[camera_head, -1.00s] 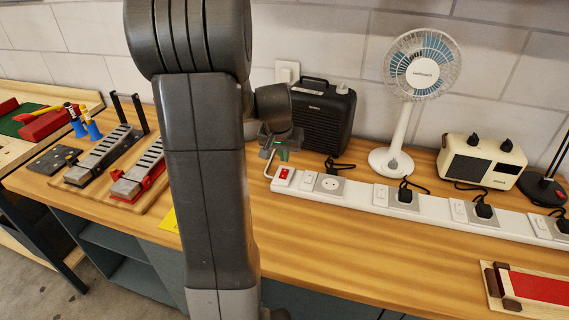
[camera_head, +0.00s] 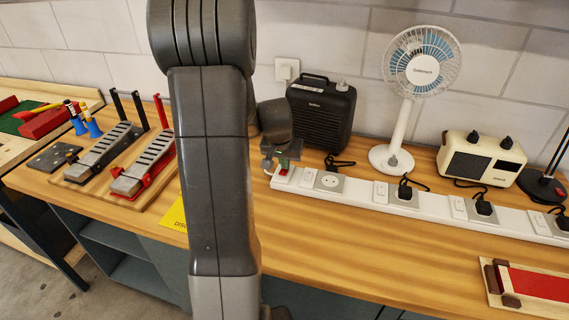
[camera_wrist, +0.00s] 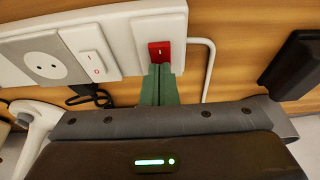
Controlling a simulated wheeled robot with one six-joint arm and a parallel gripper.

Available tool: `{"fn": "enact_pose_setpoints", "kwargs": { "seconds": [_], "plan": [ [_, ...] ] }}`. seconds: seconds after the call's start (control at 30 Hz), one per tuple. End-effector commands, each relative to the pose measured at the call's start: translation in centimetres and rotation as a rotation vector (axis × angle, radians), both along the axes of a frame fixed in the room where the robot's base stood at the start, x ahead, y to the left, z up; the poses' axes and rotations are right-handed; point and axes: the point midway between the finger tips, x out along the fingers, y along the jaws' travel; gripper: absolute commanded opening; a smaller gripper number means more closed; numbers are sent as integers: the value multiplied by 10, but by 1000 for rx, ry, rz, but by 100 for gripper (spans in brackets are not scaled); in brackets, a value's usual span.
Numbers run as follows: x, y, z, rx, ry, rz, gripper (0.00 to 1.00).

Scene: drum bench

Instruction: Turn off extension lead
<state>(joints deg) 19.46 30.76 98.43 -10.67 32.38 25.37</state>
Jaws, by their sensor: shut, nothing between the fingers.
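The white extension lead (camera_head: 420,205) lies along the back of the wooden bench. Its red main switch (camera_wrist: 160,51) is at its left end, shown in the wrist view with a white mark on it. My gripper (camera_wrist: 162,70) is shut and empty, its green fingertips right at the near edge of the red switch. I cannot tell whether they touch it. In the head view my gripper (camera_head: 284,166) covers most of the red switch. A smaller white switch (camera_wrist: 92,63) marked in red sits beside an empty socket (camera_wrist: 45,66).
A dark heater (camera_head: 321,113), a white fan (camera_head: 400,130) and a cream radio (camera_head: 482,160) stand behind the lead. Black plugs (camera_head: 405,193) sit in its other sockets. Two pedals (camera_head: 100,152) stand at left. The bench front is largely clear.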

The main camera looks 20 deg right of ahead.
Motion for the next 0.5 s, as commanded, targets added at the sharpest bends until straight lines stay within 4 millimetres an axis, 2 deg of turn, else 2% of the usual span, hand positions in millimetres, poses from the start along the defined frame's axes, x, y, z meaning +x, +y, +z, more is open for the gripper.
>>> {"fn": "enact_pose_setpoints", "kwargs": {
  "seconds": [0.5],
  "plan": [
    [-13,9,-4,5,10,-1,0]
  ]
}}
